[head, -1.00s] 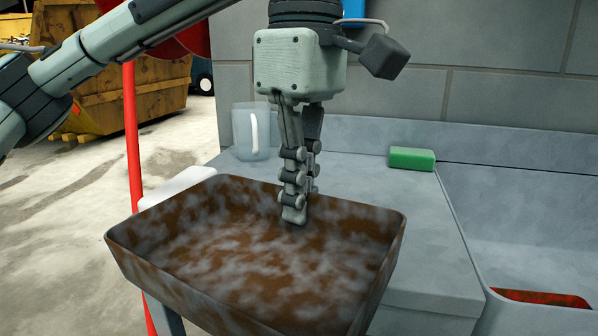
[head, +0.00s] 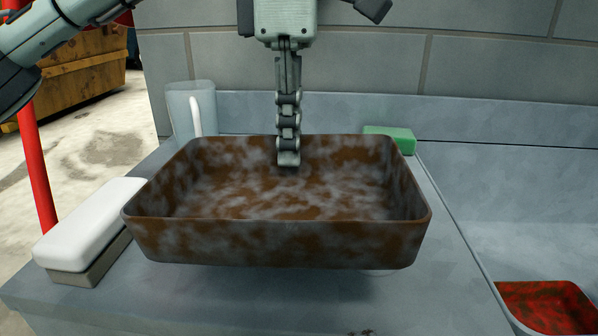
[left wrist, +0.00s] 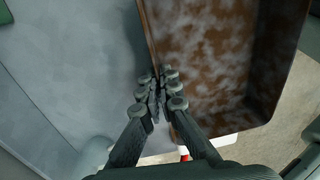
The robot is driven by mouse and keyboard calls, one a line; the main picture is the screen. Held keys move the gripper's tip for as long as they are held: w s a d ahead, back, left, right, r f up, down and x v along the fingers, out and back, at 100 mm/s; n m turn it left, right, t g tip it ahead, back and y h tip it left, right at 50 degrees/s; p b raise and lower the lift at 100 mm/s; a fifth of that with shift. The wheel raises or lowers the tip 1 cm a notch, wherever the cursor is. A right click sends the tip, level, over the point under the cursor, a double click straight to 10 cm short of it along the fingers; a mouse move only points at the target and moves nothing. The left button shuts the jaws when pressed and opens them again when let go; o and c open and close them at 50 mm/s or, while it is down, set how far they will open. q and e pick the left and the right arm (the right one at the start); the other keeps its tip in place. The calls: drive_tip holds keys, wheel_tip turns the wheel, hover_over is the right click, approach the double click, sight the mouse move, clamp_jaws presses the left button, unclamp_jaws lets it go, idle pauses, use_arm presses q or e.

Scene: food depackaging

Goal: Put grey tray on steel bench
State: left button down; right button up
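The grey tray (head: 280,245) is smeared with brown dirt and looks empty. It is over the steel bench (head: 240,300), roughly level, and seems to hover slightly above it; I cannot tell whether any part touches. My left gripper (head: 288,158) is shut on the tray's far wall, with a finger showing inside the tray. The left wrist view shows the gripper (left wrist: 158,95) pinching the rim of the tray (left wrist: 215,60). My right gripper is in neither view.
A white block with a grey base (head: 90,230) lies at the bench's left edge. A clear jug (head: 190,110) and a green sponge (head: 390,138) stand behind the tray. A red-stained container (head: 548,305) is in the sink area at right.

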sight(302, 174)
use_arm(q)
drive_tip(key=shift+w+d+f, duration=0.25)
drive_tip(key=shift+w+f, duration=0.1)
drive_tip(key=shift+w, duration=0.25)
drive_tip(key=shift+w+d+f, duration=0.25)
drive_tip(key=shift+w+f, duration=0.1)
drive_tip(key=shift+w, duration=0.2)
drive_tip(key=shift+w+d+f, duration=0.1)
drive_tip(key=shift+w+f, duration=0.1)
drive_tip(key=shift+f, duration=0.25)
wheel_tip(302, 174, down, 3)
drive_tip(key=shift+f, duration=0.25)
drive_tip(key=c, duration=2.2)
unclamp_jaws()
drive_tip(key=o, duration=0.5)
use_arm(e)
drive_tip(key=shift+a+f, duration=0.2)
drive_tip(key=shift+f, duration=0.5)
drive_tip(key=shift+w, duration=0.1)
